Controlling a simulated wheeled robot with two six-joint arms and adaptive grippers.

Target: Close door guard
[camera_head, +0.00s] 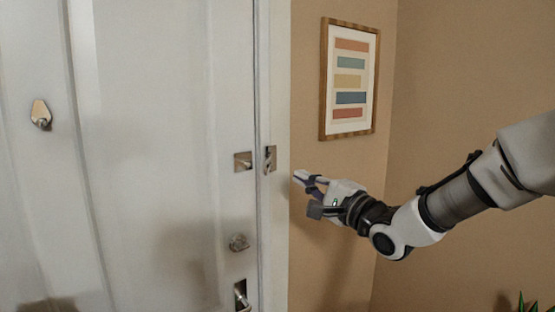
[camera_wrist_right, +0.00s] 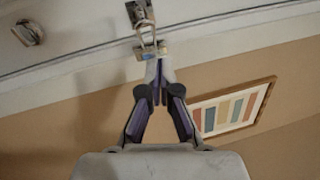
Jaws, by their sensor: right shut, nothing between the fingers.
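The door guard has one metal plate (camera_head: 243,161) on the white door and another metal part (camera_head: 270,159) on the door frame, at about the same height. In the right wrist view, the door-side part (camera_wrist_right: 140,12) and a thin metal loop (camera_wrist_right: 147,36) show near the frame-side part (camera_wrist_right: 152,53). I cannot tell whether the loop is engaged. My right gripper (camera_head: 299,178) is shut and empty, just right of the frame and slightly below the guard. In the wrist view its fingertips (camera_wrist_right: 158,68) appear close to the frame-side part; contact is unclear. My left gripper is out of view.
The white door (camera_head: 160,130) looks closed. It carries a round knob (camera_head: 238,242), a lever handle (camera_head: 242,296) and a small metal fitting (camera_head: 41,114). A framed striped picture (camera_head: 349,80) hangs on the tan wall, above my right arm. A plant (camera_head: 530,303) shows at the bottom right.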

